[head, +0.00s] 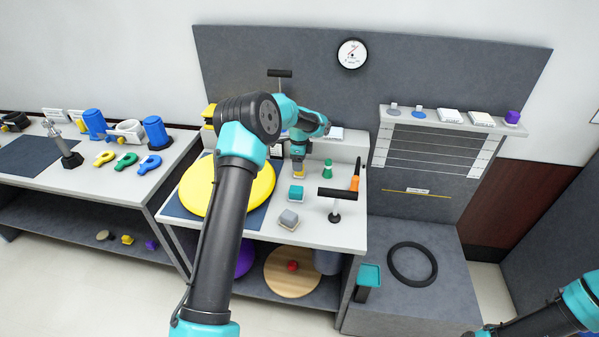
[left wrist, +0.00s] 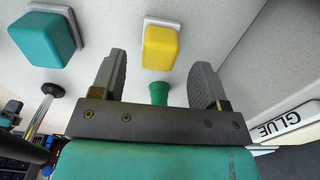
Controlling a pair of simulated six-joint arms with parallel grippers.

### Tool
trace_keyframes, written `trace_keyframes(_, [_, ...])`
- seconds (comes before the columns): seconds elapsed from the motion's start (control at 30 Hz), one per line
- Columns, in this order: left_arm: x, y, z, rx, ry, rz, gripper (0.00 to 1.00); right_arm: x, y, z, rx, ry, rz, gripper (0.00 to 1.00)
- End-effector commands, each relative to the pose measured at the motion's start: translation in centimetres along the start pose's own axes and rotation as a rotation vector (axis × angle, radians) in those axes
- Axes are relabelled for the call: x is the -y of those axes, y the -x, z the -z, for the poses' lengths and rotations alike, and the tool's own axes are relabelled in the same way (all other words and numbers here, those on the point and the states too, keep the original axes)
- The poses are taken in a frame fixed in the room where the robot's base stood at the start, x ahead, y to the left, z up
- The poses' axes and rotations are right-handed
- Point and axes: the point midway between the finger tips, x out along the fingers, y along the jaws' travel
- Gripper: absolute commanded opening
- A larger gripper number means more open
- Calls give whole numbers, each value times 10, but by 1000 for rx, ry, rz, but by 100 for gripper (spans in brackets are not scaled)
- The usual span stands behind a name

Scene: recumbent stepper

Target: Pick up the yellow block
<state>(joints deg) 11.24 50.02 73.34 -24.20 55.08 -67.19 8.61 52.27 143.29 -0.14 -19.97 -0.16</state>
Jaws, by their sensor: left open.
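The yellow block (left wrist: 160,46) sits on a white square base on the pale tabletop. In the left wrist view it lies beyond the open fingertips, roughly centred between them. In the head view a small part of the yellow block (head: 298,174) shows just below my left gripper (head: 298,157), which hides the rest. My left gripper (left wrist: 160,72) is open, points down and holds nothing. Only part of my right arm shows at the lower right of the head view; its gripper is out of the picture.
A teal block (head: 296,192) and a grey block (head: 289,218) stand nearer the front. A green bottle-shaped piece (head: 328,168), an orange-handled tool (head: 355,178) and a black T-handle (head: 337,194) stand to the right. A large yellow disc (head: 255,188) lies left.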

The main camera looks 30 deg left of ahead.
Motion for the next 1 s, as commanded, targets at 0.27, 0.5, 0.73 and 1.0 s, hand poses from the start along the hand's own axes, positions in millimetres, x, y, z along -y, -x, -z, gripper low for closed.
trace_keyframes(0.27, [0,-30,1,1,0,2,68,0,0,0,0,0,0,68])
trace_keyframes(0.5, [0,-30,1,1,1,3,68,0,0,0,0,0,0,68])
trace_keyframes(0.73, [0,-30,0,1,1,3,68,0,0,0,0,0,0,68])
trace_keyframes(1.0, [0,-30,1,1,1,2,42,0,0,0,0,0,0,68])
